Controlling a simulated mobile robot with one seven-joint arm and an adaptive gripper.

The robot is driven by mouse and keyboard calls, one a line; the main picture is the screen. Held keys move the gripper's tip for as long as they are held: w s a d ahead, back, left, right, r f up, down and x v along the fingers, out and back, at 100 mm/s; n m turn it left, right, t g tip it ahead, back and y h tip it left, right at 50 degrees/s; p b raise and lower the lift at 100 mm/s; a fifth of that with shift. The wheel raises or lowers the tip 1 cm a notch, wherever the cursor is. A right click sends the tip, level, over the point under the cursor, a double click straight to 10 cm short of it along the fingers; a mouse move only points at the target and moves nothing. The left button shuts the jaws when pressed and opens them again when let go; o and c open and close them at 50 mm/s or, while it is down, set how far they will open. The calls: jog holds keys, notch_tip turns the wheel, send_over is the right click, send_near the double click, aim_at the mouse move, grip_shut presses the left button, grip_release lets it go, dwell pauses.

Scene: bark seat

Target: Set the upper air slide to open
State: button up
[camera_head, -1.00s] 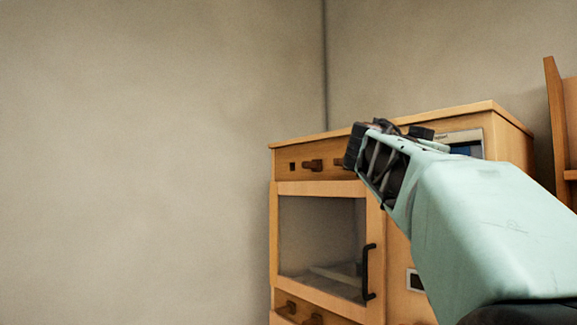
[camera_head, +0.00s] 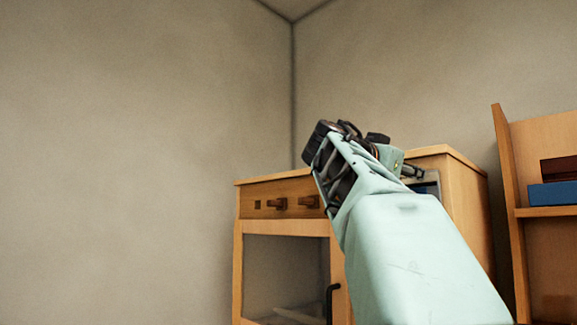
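The upper air slide (camera_head: 283,204) is a brown wooden strip across the top front of a wooden cabinet. It shows a small dark square opening at the left and two dark brown knobs to its right. Its right end is hidden behind my arm. My gripper (camera_head: 348,134) is raised, right of the visible knobs in the picture and overlapping the cabinet's top edge. Its dark finger pads look spread apart with nothing between them. I see no contact with the slide.
Below the slide is a glazed door with a black handle (camera_head: 331,303). A grey-framed panel (camera_head: 430,185) shows partly behind my arm. A wooden shelf (camera_head: 545,211) with a blue item (camera_head: 553,193) stands at the right. Bare wall lies left and behind.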

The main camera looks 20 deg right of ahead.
jog(key=shift+r, duration=1.7)
jog(key=shift+w, duration=0.1)
